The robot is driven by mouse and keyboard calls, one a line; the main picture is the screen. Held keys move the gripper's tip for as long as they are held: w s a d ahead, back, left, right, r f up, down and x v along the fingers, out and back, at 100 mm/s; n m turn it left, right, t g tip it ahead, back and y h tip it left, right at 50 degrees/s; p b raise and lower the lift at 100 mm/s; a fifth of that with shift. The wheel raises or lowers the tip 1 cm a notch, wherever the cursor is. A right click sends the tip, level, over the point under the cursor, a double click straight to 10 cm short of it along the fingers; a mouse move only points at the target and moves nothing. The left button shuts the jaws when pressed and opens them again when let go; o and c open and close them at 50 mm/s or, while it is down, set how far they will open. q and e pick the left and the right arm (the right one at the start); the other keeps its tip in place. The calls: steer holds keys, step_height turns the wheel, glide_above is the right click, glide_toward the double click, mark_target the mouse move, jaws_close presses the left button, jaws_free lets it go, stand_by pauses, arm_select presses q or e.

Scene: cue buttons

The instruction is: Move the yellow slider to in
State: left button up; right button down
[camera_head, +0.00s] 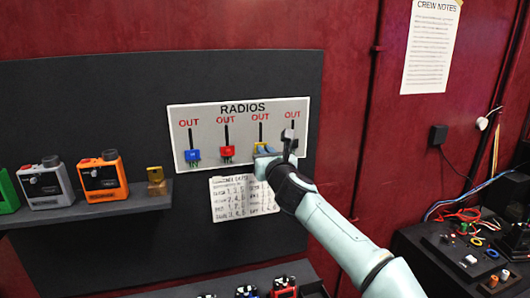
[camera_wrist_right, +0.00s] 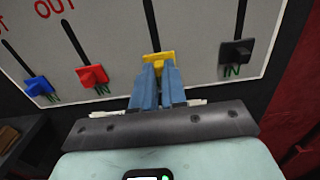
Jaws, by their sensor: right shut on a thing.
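The yellow slider (camera_wrist_right: 158,58) is at the lower part of its slot in the right wrist view, the third slider from the left. In the head view only a bit of the yellow slider (camera_head: 261,145) shows above my fingertips. My right gripper (camera_wrist_right: 158,84) has its blue fingers closed on the yellow slider; it also shows in the head view (camera_head: 262,152). The fingers hide the label under the yellow slider. The grey RADIOS panel (camera_head: 210,112) has OUT at the top of its slots. My left gripper is not in view.
The blue slider (camera_wrist_right: 38,86) and red slider (camera_wrist_right: 93,75) stand to the left, and the black slider (camera_wrist_right: 236,52) to the right, near the IN marks. A paper list (camera_head: 230,199) hangs below the panel. A shelf (camera_head: 100,207) with radios juts out at left.

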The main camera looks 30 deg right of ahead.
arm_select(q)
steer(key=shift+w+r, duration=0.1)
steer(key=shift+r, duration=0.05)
arm_select(e)
steer(key=shift+f, duration=0.25)
steer(key=c, duration=1.2)
jaws_free()
steer(key=shift+r, duration=0.1)
steer(key=shift+o, duration=0.2)
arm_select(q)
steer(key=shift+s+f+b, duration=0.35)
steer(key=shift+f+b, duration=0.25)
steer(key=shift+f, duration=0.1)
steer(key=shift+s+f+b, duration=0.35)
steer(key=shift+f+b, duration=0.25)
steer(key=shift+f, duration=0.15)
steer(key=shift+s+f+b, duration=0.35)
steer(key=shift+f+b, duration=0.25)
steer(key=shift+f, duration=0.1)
arm_select(e)
steer(key=v, duration=1.3)
steer(key=shift+a, duration=0.1)
